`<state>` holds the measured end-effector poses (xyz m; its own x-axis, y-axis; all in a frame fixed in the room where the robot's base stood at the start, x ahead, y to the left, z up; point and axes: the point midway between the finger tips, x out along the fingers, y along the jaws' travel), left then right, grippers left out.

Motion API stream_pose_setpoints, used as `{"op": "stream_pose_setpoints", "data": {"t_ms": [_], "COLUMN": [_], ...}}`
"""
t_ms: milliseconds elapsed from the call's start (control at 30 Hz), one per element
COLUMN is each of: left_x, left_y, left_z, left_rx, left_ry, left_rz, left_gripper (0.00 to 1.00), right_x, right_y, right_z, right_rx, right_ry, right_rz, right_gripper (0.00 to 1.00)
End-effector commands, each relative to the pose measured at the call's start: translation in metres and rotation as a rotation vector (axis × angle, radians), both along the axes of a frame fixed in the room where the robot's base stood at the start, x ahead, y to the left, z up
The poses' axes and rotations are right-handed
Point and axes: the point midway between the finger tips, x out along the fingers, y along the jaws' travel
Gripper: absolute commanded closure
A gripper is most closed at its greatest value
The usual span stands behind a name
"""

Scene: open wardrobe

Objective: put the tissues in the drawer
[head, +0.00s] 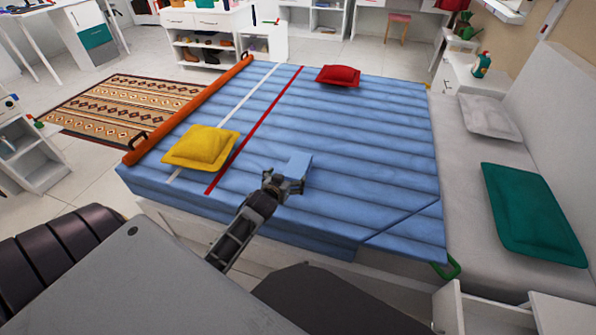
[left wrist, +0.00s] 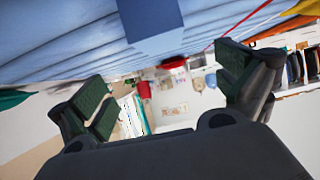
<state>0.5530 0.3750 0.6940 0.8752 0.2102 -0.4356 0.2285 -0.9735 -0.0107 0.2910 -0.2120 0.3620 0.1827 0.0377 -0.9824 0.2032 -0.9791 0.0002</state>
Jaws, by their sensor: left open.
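A small blue block (head: 298,163), which looks like the tissue pack, lies on the blue bed cover and almost matches it in colour. My left gripper (head: 284,184) is at its near side in the head view. In the left wrist view the blue block (left wrist: 152,25) is at the top, ahead of the spread fingers (left wrist: 165,88). The fingers are open with nothing between them. A white open-topped piece at the lower right, which looks like a pulled-out drawer (head: 470,308), is cut off by the frame. My right gripper is not in view.
The striped blue bed (head: 350,130) carries a yellow cushion (head: 202,147) and a red cushion (head: 338,75). A grey seat with a green cushion (head: 533,215) stands to the right.

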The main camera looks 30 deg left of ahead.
Motion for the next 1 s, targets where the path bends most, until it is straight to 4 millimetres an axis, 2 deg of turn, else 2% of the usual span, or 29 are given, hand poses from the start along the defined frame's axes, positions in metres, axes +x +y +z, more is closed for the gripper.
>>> {"op": "stream_pose_setpoints", "data": {"t_ms": [533, 1000], "left_x": [0.003, 0.038], "left_y": [0.001, 0.009], "left_z": [-0.002, -0.019], "left_rx": [-0.011, -0.010], "left_ry": [-0.003, -0.005], "left_rz": [0.006, 0.004], "left_gripper": [0.00, 0.00], "right_x": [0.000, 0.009], "right_y": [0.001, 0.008], "right_z": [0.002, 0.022], "right_rx": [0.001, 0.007], "right_ry": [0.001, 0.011], "right_rz": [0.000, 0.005], "right_gripper": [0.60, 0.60]}}
